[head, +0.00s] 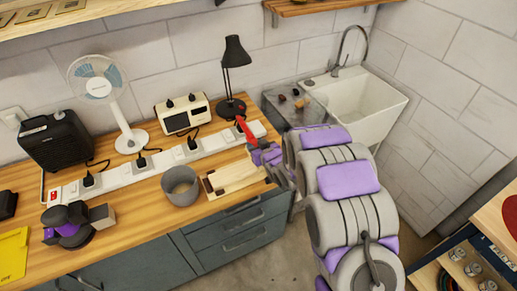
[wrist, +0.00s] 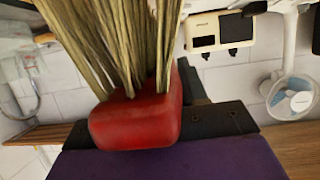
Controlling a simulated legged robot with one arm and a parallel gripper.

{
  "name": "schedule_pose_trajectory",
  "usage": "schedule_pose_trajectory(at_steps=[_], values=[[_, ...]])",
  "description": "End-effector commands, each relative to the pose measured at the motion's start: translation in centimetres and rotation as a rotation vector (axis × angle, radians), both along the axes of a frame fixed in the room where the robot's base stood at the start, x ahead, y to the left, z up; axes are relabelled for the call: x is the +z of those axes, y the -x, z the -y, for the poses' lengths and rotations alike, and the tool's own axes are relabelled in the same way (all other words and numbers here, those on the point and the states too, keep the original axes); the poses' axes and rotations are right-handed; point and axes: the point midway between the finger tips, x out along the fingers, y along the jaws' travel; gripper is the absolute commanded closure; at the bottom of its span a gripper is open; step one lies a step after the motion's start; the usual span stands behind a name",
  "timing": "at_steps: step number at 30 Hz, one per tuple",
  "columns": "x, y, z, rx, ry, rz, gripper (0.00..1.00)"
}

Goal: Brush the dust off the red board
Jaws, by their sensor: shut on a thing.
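My gripper (head: 258,150) is above the right end of the wooden counter in the head view. It is shut on a brush, whose red part (head: 245,130) sticks up and to the left from the jaws. In the wrist view the brush's red block (wrist: 135,122) fills the middle, against a dark finger. Its long straw-coloured bristles (wrist: 110,45) point up in that picture, away from the jaws. I cannot make out a red board for sure. Only a dark red rounded piece (head: 510,216) shows, cut off at the right edge of the head view. No dust can be made out.
A light wooden tray (head: 212,190) lies on the counter below my gripper. A white sink (head: 375,105) stands behind; another wooden bench (head: 492,217) is at right.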

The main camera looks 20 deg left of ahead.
Motion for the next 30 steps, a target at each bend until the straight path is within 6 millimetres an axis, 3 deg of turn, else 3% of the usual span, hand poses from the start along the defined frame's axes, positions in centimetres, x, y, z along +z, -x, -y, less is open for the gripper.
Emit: schedule_pose_trajectory(at_steps=[10,25,30], values=[[4.1,0.1,0.8,-0.006,-0.01,0.003,0.97],[3.8,0.1,0.2,-0.008,-0.003,0.001,0.97],[4.2,-0.5,2.3,-0.049,-0.008,0.001,0.97]])
